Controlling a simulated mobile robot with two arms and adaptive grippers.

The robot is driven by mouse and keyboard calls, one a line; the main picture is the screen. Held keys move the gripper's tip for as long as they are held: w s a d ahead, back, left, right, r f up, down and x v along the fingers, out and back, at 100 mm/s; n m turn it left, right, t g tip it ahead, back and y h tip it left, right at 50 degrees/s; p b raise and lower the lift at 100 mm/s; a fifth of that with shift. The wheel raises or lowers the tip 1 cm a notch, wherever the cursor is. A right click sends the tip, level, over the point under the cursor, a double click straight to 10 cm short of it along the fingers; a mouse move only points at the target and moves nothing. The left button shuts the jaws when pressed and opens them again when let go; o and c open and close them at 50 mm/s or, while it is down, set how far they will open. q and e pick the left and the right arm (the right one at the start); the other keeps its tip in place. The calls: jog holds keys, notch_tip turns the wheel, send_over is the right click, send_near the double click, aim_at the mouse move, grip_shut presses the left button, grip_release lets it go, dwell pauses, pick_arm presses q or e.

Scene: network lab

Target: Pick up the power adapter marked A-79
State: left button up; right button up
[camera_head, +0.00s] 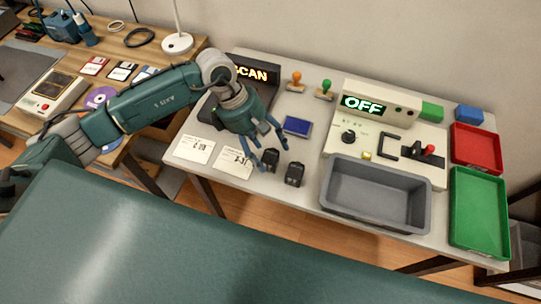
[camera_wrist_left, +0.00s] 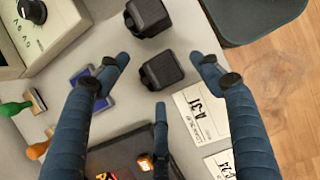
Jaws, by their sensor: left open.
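Two black power adapters stand near the front edge of the light table. The left one (camera_head: 271,159) lies below my left gripper (camera_head: 270,152). In the left wrist view this adapter (camera_wrist_left: 161,70) shows between the spread fingers of my left gripper (camera_wrist_left: 165,65), which is open and empty. The other adapter (camera_head: 294,174) stands just to the right, and in the left wrist view it (camera_wrist_left: 148,17) is beyond the fingertips. I see no readable marking on either adapter, so I cannot tell which is A-79. My right gripper is not in view.
White printed cards, one (camera_wrist_left: 203,114) seemingly reading A-31, lie beside the adapters. A grey bin (camera_head: 376,194) stands to the right. The scanner (camera_head: 252,74), a blue pad (camera_head: 297,126) and the OFF device (camera_head: 385,112) stand behind. Red (camera_head: 477,148) and green (camera_head: 479,210) trays are far right.

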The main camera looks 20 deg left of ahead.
pick_arm(q)
jog(key=shift+x, duration=0.85)
jog(key=c, duration=1.3)
jog(key=shift+w+r, duration=0.1)
